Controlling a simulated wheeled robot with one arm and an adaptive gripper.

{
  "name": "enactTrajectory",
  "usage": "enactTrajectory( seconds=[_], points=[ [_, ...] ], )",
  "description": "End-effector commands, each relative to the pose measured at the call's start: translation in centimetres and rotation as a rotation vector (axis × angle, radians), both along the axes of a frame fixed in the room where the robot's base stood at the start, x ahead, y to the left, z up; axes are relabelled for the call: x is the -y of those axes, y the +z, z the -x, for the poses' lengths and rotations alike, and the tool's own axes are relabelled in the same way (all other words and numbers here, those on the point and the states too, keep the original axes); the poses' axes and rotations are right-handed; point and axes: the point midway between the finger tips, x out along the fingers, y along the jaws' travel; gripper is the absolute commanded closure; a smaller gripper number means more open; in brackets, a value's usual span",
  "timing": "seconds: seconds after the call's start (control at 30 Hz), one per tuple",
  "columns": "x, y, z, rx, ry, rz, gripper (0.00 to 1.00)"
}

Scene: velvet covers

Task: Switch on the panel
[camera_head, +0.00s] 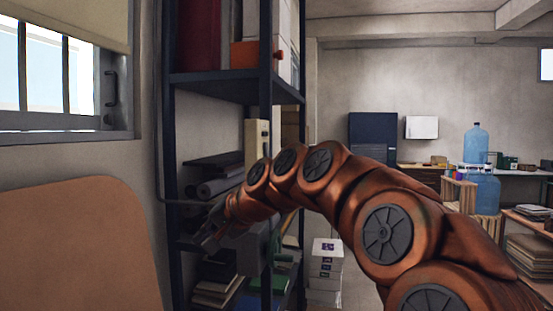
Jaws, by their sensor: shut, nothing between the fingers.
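No switch panel can be made out with certainty. A narrow beige upright piece (257,139) with small dark marks shows at the dark shelf rack, just above my arm; I cannot tell whether it is the panel. A grey box-like shape (253,252) shows at the rack's front post, below my wrist; I cannot tell whether it is part of the panel. My gripper (206,238) is shut and empty, in front of the rack's lower shelves, to the left of the grey shape. My orange-brown arm reaches in from the lower right and hides part of the rack.
The dark metal rack (220,86) holds rolls (215,187), books and boxes. A brown rounded board (75,250) fills the lower left, below a window (50,75). White boxes (325,268) stand behind my arm. A dark blue cabinet (373,133) and water bottles (476,145) are farther back.

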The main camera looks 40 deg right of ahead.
Motion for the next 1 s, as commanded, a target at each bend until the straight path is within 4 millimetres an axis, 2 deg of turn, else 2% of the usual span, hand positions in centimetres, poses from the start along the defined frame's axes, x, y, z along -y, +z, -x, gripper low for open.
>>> enactTrajectory(
  seconds=[0.03, 0.23, 0.4, 0.53, 0.6, 0.73, 1.0],
  points=[
    [2.2, 1.4, -0.6, 0.042, -0.049, -0.029, 1.00],
    [11.0, 7.4, -1.0, 0.213, -0.239, -0.153, 1.00],
    [18.8, 11.8, 0.7, 0.355, -0.393, -0.244, 1.00],
    [23.6, 14.1, 2.5, 0.439, -0.485, -0.297, 1.00],
    [25.4, 14.9, 3.4, 0.474, -0.519, -0.316, 1.00],
    [27.4, 15.8, 4.5, 0.511, -0.558, -0.337, 1.00],
    [28.0, 16.2, 4.9, 0.524, -0.570, -0.344, 1.00]
  ],
)
